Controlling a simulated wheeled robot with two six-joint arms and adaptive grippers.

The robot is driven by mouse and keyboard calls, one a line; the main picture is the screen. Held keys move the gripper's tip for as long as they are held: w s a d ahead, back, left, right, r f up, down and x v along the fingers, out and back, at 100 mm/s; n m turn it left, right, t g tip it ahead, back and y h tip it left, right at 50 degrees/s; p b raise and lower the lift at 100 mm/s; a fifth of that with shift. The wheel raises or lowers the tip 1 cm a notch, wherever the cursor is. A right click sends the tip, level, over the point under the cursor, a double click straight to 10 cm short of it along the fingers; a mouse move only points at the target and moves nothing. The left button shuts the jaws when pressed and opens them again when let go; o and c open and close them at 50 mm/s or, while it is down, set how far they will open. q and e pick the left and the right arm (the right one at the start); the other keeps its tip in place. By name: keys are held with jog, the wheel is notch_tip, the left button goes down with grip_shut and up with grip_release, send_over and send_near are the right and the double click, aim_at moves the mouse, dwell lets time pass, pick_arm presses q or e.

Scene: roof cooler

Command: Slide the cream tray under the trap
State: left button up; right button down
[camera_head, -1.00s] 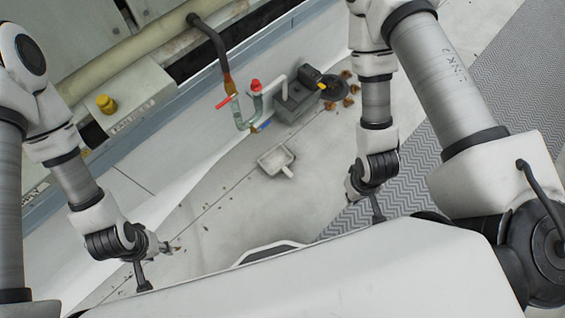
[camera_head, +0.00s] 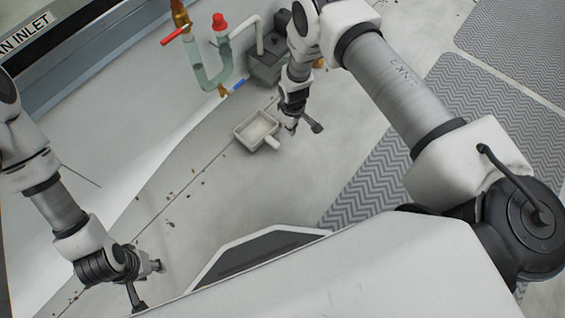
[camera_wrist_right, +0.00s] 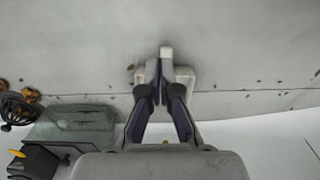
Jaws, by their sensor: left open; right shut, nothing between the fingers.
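The cream tray (camera_head: 243,136) lies on the pale floor, its short handle (camera_head: 272,142) toward the lower right. In the right wrist view the tray (camera_wrist_right: 184,73) lies behind the fingers, its handle (camera_wrist_right: 166,53) beyond the tips. The trap (camera_head: 210,78) is a clear greenish U-bend with a red cap, above and left of the tray. The tray is not under it. My right gripper (camera_head: 290,124) is shut and empty, just right of the tray; I cannot tell whether it touches. My left gripper (camera_head: 157,266) is open and empty at lower left, far from the tray.
A grey box (camera_head: 266,68) stands beside the trap, partly behind my right arm. A red-handled valve (camera_head: 176,36) is on the pipe left of the trap. Small dark debris is scattered along a floor seam. Grey chevron mats (camera_head: 365,190) lie at right.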

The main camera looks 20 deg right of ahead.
jog(key=b, duration=0.3)
send_over(284, 155)
jog(key=s+d, duration=0.1)
jog(key=s, duration=0.2)
notch_tip(284, 155, down, 7)
jog(key=f+b, duration=0.1)
jog(key=f, duration=0.2)
jog(key=f+b, duration=0.2)
jog(key=f, duration=0.1)
jog(key=f+b, duration=0.2)
jog(key=f, duration=0.1)
jog(key=shift+d+f, duration=0.25)
jog(key=shift+w+a+f+b, duration=0.1)
jog(key=shift+w+f+b, duration=0.15)
jog(key=shift+f+b, duration=0.35)
jog(key=shift+w+a+r+b, duration=0.15)
jog(key=shift+w+a+b, duration=0.25)
jog(key=shift+w, duration=0.25)
jog(key=shift+w+a+r+b, duration=0.1)
jog(key=shift+w+a+b, duration=0.2)
jog(key=shift+w, duration=0.3)
jog(key=shift+w+a+r, duration=0.15)
jog(key=shift+w, duration=0.15)
pick_arm(q)
notch_tip(284, 155, down, 14)
jog(key=shift+w, duration=0.2)
pick_arm(e)
jog(key=shift+r, duration=0.1)
